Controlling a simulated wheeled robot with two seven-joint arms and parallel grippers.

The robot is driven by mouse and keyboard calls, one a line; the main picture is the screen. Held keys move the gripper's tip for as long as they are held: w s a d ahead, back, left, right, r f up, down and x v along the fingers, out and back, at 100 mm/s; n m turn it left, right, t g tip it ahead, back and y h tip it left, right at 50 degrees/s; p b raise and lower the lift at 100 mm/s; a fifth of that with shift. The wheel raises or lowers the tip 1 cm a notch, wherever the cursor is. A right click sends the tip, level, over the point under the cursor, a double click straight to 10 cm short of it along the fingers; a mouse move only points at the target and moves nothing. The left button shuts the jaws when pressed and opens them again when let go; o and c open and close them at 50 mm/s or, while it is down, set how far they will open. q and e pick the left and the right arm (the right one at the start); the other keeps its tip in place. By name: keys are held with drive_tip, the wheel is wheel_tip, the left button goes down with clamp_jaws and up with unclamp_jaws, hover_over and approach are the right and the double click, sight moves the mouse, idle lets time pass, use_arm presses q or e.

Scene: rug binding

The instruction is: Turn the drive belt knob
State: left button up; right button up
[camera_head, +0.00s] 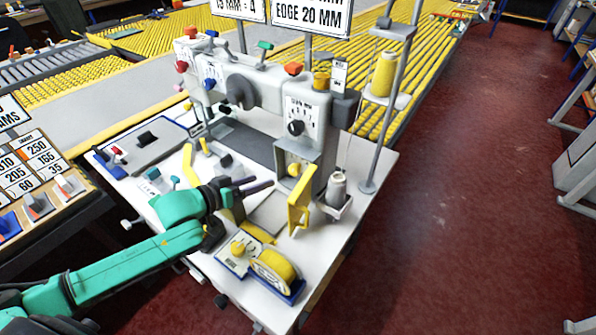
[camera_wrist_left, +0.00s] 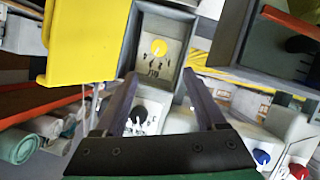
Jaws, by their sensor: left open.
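The sewing machine (camera_head: 262,100) carries several knobs, and I cannot read which one is labelled for the drive belt. A round yellow knob (camera_head: 294,169) sits low on its front. In the left wrist view a yellow knob (camera_wrist_left: 158,47) with a marked scale sits in a grey recess, ahead of my fingertips and apart from them. A black dial (camera_wrist_left: 140,114) on a white plate shows between the fingers; the head view shows a black dial (camera_head: 296,127) above the yellow knob. My left gripper (camera_head: 256,193) is open and empty, in front of the machine. My right gripper is out of view.
A yellow bracket (camera_head: 299,208) stands near the yellow knob and fills the upper left of the wrist view. A yellow tape roll (camera_head: 274,268) and a small panel with a yellow knob (camera_head: 238,247) lie at the table's front. The red floor (camera_head: 450,210) at right is clear.

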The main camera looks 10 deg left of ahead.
sight(292, 170)
use_arm(q)
drive_tip(key=x, duration=1.2)
drive_tip(key=shift+w+d+f, duration=0.1)
drive_tip(key=shift+w+d, duration=0.1)
drive_tip(key=shift+w, duration=0.05)
drive_tip(key=shift+w+d+f, duration=0.15)
drive_tip(key=shift+w+d, duration=0.05)
drive_tip(key=shift+w, duration=0.1)
drive_tip(key=shift+c, duration=0.6)
clamp_jaws()
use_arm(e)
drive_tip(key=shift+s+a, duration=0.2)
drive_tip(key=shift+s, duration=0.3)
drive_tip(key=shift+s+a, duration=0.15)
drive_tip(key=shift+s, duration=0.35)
